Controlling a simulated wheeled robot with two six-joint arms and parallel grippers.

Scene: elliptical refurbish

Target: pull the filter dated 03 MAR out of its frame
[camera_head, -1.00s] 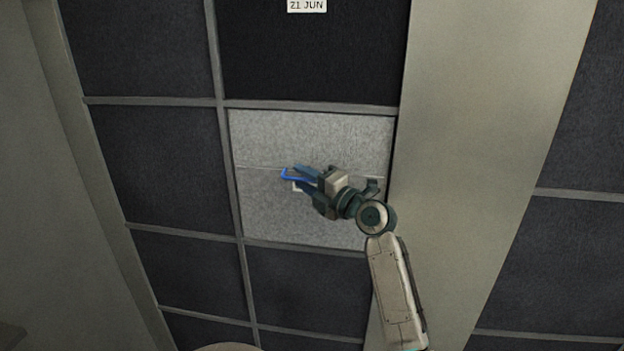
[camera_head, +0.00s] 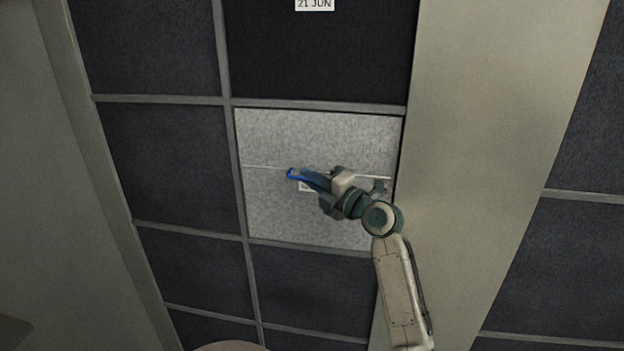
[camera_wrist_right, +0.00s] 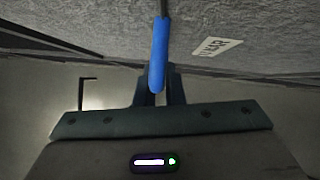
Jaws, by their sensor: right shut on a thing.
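The light grey speckled filter (camera_head: 340,135) sits in one cell of the grid frame (camera_head: 233,160). Its small white date label (camera_head: 305,186) is partly behind my right gripper (camera_head: 299,175) in the head view. In the right wrist view the label (camera_wrist_right: 216,46) is tilted; it appears to end in MAR, and I cannot read the day. A blue handle (camera_wrist_right: 158,55) stands at the filter's face. My right gripper (camera_wrist_right: 157,85) is shut on this handle. My left gripper is not in view.
Dark filters (camera_head: 165,165) fill the cells around the grey one. The cell above carries a label 21 JUN (camera_head: 315,4). A plain beige post (camera_head: 490,150) stands just right of the grey filter, with more dark panels (camera_head: 575,250) beyond it.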

